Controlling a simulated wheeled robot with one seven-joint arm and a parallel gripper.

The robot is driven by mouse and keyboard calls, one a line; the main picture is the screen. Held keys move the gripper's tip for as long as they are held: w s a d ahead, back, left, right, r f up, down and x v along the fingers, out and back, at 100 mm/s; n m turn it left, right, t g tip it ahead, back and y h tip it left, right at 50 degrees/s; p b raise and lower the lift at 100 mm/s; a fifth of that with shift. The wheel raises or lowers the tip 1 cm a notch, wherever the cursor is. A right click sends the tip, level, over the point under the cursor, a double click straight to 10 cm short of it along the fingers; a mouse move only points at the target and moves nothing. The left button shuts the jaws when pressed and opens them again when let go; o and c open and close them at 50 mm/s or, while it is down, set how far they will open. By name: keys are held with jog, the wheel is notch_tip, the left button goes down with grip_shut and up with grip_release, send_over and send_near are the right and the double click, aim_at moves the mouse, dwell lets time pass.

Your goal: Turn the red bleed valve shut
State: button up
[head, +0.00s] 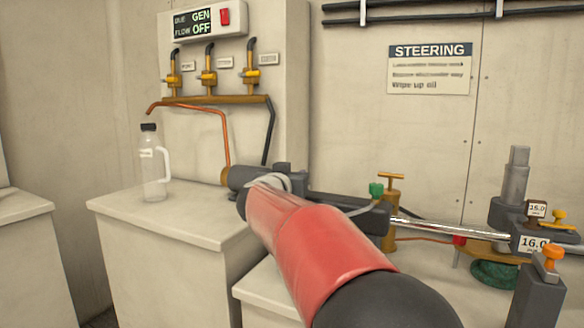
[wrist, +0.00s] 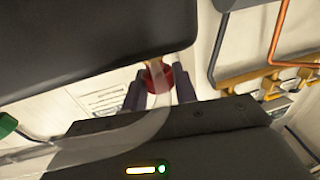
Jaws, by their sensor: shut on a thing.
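The red bleed valve (wrist: 159,77) shows in the wrist view between the two dark fingers of my gripper (wrist: 159,90), which is shut on it. A clear hose (wrist: 125,138) runs from the left up to the valve. The valve sits beside a large dark body (wrist: 90,35), which looks like the black steering ram (head: 345,206) of the head view. In the head view my red arm reaches over the ram's left end and hides the valve and most of my gripper.
A green fitting (head: 376,189) stands at the ram's right end; a brass T-handle (head: 390,178) is behind it. A steel rod (head: 440,228) runs right. A clear bottle (head: 154,165) stands on the left counter (head: 150,215). Brass valves (head: 207,77) and pipes are on the wall.

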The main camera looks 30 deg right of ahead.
jog(key=m+g+h, duration=0.2)
jog(key=m+g, duration=0.1)
jog(key=g, duration=0.1)
jog(key=m+g+h, duration=0.3)
jog(key=g, duration=0.1)
jog(key=shift+w+a+f, duration=0.1)
jog(key=shift+w, duration=0.05)
jog(key=m+g, duration=0.2)
jog(key=g, duration=0.1)
jog(key=m+g+h, duration=0.1)
jog(key=m+g, duration=0.1)
jog(key=g, duration=0.2)
jog(key=shift+m, duration=0.3)
jog(key=shift+m+g, duration=0.3)
jog(key=shift+g, duration=0.2)
jog(key=o, duration=0.9)
jog(key=a, duration=0.7)
jog(key=shift+w+a, duration=0.3)
jog(key=shift+w, duration=0.1)
